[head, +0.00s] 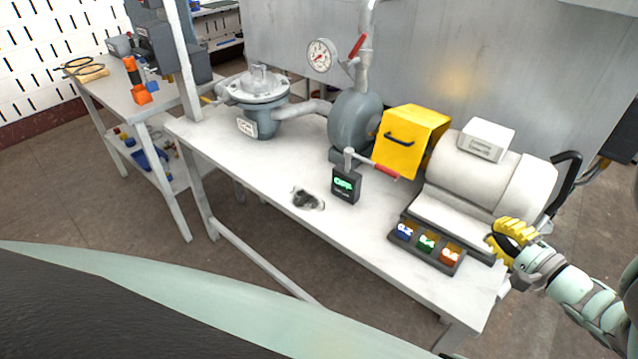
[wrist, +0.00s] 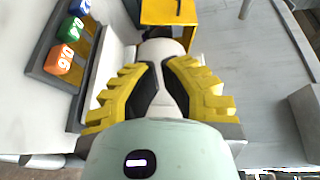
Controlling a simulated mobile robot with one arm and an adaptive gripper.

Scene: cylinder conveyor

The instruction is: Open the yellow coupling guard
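The yellow coupling guard (head: 408,140) is a box with a dark handle (head: 399,139) on its front face. It sits between the grey pump (head: 355,122) and the white motor (head: 481,172), and it looks closed. In the wrist view the guard (wrist: 168,14) shows at the top, partly cut off. My gripper (head: 497,240) is at the right end of the bench, beside the motor and well to the right of the guard. In the wrist view my gripper (wrist: 163,72) has its yellow ribbed fingers apart with nothing held between them. The motor lies beyond the fingers.
A dark tray with blue, green and orange cubes (head: 427,244) lies at the bench front. A small black display (head: 345,186) and a red-handled lever (head: 385,171) stand before the guard. A pressure gauge (head: 320,55) rises behind.

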